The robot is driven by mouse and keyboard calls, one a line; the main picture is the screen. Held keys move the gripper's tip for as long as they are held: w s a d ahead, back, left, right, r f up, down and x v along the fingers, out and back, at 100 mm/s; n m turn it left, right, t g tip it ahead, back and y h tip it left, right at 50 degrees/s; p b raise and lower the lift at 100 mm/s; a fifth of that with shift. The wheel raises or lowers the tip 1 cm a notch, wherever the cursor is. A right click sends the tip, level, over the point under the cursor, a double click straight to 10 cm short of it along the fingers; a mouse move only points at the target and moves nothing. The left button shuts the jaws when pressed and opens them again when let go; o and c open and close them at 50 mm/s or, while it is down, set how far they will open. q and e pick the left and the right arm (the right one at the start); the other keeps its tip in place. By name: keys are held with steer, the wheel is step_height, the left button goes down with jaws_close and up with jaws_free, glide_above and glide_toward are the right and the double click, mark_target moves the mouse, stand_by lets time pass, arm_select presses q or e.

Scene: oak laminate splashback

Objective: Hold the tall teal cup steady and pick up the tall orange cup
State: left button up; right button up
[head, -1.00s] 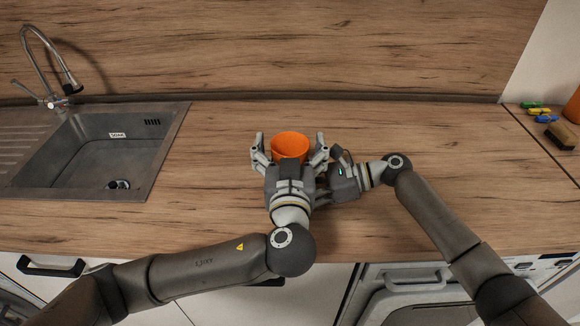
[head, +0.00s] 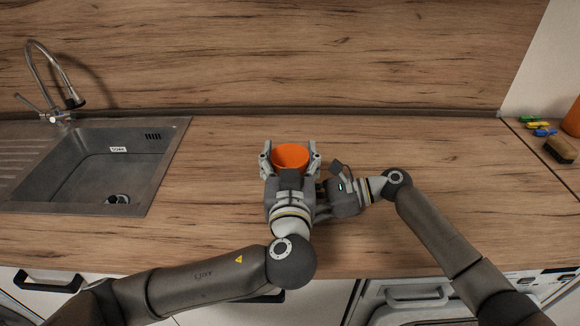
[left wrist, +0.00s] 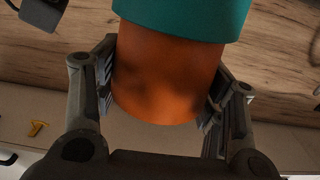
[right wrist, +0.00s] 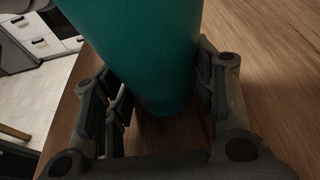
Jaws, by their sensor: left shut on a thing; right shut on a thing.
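The orange cup (head: 291,157) shows from above in the head view, mouth up, between the fingers of my left gripper (head: 290,149). The left wrist view shows both fingers against the sides of the orange cup (left wrist: 165,75). The teal cup (left wrist: 190,14) surrounds the orange cup's other end there, so the orange cup appears nested in it. In the right wrist view my right gripper (right wrist: 155,72) is shut around the teal cup (right wrist: 145,45). In the head view the teal cup is hidden behind my grippers.
A sink (head: 100,165) with a tap (head: 50,85) is at the left. Small coloured pieces (head: 540,127), a brush-like block (head: 560,150) and an orange object (head: 573,118) lie at the far right. The counter (head: 420,150) is clear between.

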arm_select(q)
step_height(320, 180, up, 9)
arm_select(e)
steer(key=o, duration=0.9)
steer(key=shift+c, duration=0.2)
